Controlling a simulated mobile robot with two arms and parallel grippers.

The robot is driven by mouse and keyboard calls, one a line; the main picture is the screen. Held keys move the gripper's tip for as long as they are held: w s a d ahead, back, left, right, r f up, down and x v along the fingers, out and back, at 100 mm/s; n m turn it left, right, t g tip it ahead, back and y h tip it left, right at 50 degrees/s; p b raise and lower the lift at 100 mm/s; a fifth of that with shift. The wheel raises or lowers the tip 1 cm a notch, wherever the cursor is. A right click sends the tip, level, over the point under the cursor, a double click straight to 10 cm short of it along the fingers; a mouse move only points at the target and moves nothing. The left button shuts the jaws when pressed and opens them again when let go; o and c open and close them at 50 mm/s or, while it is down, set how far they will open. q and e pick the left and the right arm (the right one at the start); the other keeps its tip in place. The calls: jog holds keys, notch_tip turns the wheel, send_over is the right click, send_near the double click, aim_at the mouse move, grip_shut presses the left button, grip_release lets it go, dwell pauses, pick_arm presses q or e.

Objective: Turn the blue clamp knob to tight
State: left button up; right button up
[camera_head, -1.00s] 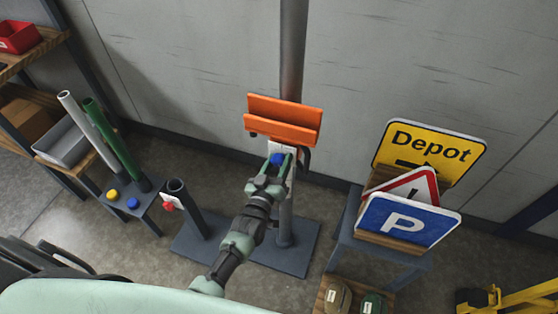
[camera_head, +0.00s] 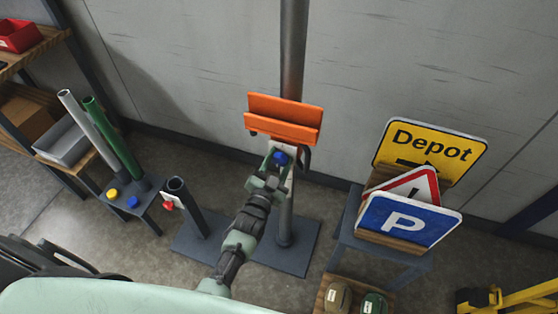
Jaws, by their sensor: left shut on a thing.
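The blue clamp knob (camera_head: 280,158) sits on a white plate (camera_head: 293,150) on the grey post (camera_head: 293,60), just below an orange bracket (camera_head: 284,119). My left gripper (camera_head: 276,165) reaches up to the knob from below, its fingers around the knob and shut on it. The gripper looks rolled compared with the arm, and its fingers partly cover the plate. Any markings on the plate are too small to read. My right gripper is not in view.
A stand (camera_head: 380,240) at right holds a yellow Depot sign (camera_head: 430,145), a red-edged triangle sign (camera_head: 412,186) and a blue P sign (camera_head: 408,220). At left are a short dark tube with a red knob (camera_head: 168,205) and a small table with two pipes (camera_head: 115,140).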

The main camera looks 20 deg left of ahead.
pick_arm(q)
jog(key=shift+m, duration=0.6)
jog(key=o, duration=1.4)
jog(key=s+b, duration=0.1)
jog(key=s, duration=0.6)
jog(key=shift+s+a, duration=0.15)
jog(key=shift+s, duration=0.25)
